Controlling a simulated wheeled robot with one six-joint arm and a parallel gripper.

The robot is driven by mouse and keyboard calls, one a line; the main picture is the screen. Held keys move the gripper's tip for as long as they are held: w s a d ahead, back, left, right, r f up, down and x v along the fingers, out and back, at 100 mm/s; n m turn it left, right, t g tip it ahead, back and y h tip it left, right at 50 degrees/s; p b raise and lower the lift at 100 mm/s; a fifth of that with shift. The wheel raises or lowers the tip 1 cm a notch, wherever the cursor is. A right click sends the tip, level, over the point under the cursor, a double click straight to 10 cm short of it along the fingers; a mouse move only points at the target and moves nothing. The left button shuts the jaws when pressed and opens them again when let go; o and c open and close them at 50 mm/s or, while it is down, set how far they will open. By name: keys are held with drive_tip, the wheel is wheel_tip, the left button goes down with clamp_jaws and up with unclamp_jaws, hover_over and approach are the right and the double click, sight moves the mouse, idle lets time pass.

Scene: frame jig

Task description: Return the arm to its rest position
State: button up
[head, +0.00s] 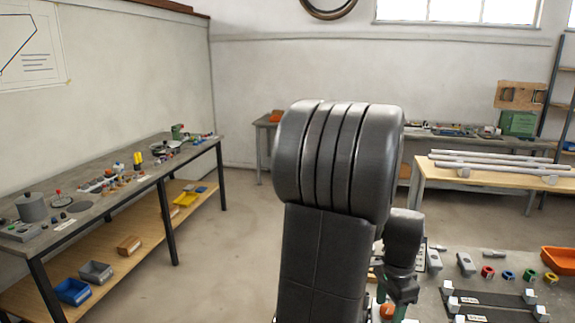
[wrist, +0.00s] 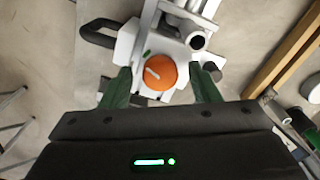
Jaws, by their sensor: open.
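My arm fills the middle of the head view, with its large dark links upright in front of the camera. My gripper (head: 397,291) hangs low behind the arm, right of centre, partly hidden by the links. In the wrist view my gripper (wrist: 162,80) shows two green fingers spread well apart, with nothing held between them. An orange round knob (wrist: 159,72) on a white and grey unit shows beyond the gap between the fingers. I cannot tell how far below the fingertips it is.
A workbench (head: 100,203) with small parts stands along the left wall. A table with metal bars (head: 490,165) is at the right. Near right, a grey work surface (head: 475,262) carries coloured rings and dark strips; an orange tray (head: 560,261) sits beside them. The floor left of my arm is clear.

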drive_tip(key=n, duration=0.5)
drive_tip(key=shift+r, duration=0.15)
drive_tip(key=n+b, duration=0.1)
drive_tip(key=n, duration=0.4)
drive_tip(key=shift+n, duration=0.4)
drive_tip(key=n+b, duration=0.1)
drive_tip(key=n, duration=0.4)
drive_tip(key=shift+n+b, duration=0.55)
drive_tip(key=shift+n, duration=1.95)
drive_tip(key=shift+r, duration=0.15)
